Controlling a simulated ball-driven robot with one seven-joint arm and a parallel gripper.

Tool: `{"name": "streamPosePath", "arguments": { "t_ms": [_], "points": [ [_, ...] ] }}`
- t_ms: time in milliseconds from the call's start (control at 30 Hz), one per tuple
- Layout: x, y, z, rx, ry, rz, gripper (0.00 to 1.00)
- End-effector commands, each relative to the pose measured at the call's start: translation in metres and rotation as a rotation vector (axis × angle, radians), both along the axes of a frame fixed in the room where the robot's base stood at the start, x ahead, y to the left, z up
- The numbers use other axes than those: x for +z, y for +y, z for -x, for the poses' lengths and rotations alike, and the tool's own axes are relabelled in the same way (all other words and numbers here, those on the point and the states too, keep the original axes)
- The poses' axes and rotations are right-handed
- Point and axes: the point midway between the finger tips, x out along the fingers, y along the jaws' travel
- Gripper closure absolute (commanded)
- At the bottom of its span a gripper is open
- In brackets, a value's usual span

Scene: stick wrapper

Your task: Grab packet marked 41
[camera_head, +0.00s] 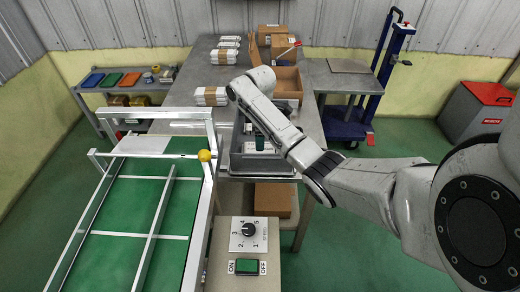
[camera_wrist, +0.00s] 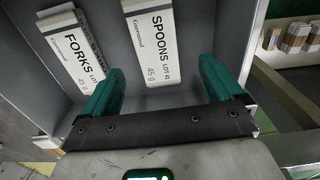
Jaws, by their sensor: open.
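A white packet reading SPOONS LOT 41 (camera_wrist: 151,42) lies in a grey bin, in the upper middle of the wrist view. A white packet reading FORKS (camera_wrist: 74,50) lies to its left, tilted; its lot number is cut off by my left finger. My gripper (camera_wrist: 162,68) is open, its two teal fingers apart, with the lower end of the 41 packet showing between them. Nothing is held.
The bin's walls rise close around the fingers. A green conveyor (camera_head: 125,215) with a metal frame stands at left. White bundles (camera_head: 211,96) and an open cardboard box (camera_head: 286,82) sit on the table behind. A control panel (camera_head: 248,235) is in front.

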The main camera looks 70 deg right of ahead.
Motion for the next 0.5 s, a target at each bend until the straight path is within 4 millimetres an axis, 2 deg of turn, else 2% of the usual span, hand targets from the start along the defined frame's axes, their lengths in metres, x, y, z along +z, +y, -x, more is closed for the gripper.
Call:
{"name": "streamPosePath", "arguments": {
  "t_ms": [233,500],
  "points": [
    [-0.018,-0.002,0.003,-0.001,0.003,-0.002,0.06],
    [-0.054,-0.006,0.005,0.0,0.002,0.0,0.06]
  ]
}}
